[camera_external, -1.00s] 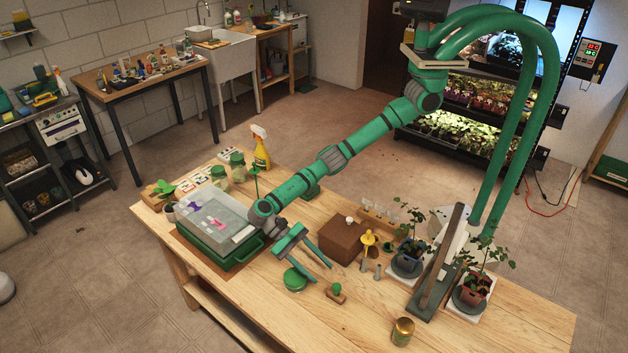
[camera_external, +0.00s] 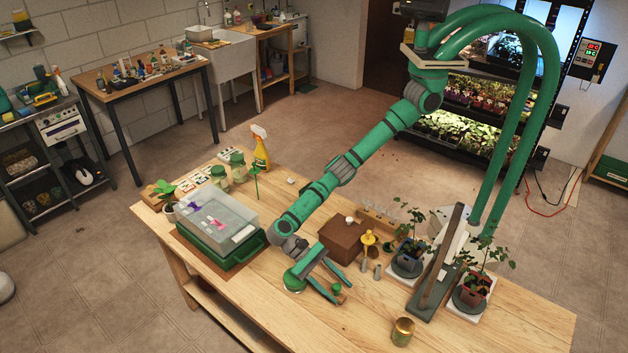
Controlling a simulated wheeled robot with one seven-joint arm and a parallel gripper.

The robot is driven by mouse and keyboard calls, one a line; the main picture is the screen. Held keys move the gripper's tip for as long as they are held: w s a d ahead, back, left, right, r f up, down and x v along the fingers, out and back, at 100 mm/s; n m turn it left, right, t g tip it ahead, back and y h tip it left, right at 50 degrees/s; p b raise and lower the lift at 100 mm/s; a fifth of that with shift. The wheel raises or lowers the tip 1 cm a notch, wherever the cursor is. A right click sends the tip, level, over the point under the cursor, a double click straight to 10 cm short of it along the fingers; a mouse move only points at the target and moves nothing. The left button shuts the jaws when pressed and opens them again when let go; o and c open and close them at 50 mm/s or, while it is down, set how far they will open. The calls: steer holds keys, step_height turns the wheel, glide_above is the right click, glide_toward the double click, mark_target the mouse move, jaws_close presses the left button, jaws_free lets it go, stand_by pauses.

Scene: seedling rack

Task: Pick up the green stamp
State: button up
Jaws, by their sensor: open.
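The green stamp (camera_external: 337,288), a small green knob on a wooden base, stands on the wooden table near its front edge. My gripper (camera_external: 341,291) is open, with its two long fingers slanting down to the right. The fingertips are at the stamp, one on each side of it in the picture. I cannot tell whether either finger touches it. Part of the stamp's base is hidden by the nearer finger.
A round green-lidded jar (camera_external: 293,281) is close beside the nearer finger. A brown box (camera_external: 342,240) and a yellow-topped item (camera_external: 368,238) stand behind. A gold tin (camera_external: 403,331) is at the front right. The table between stamp and tin is clear.

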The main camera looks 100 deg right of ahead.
jaws_close()
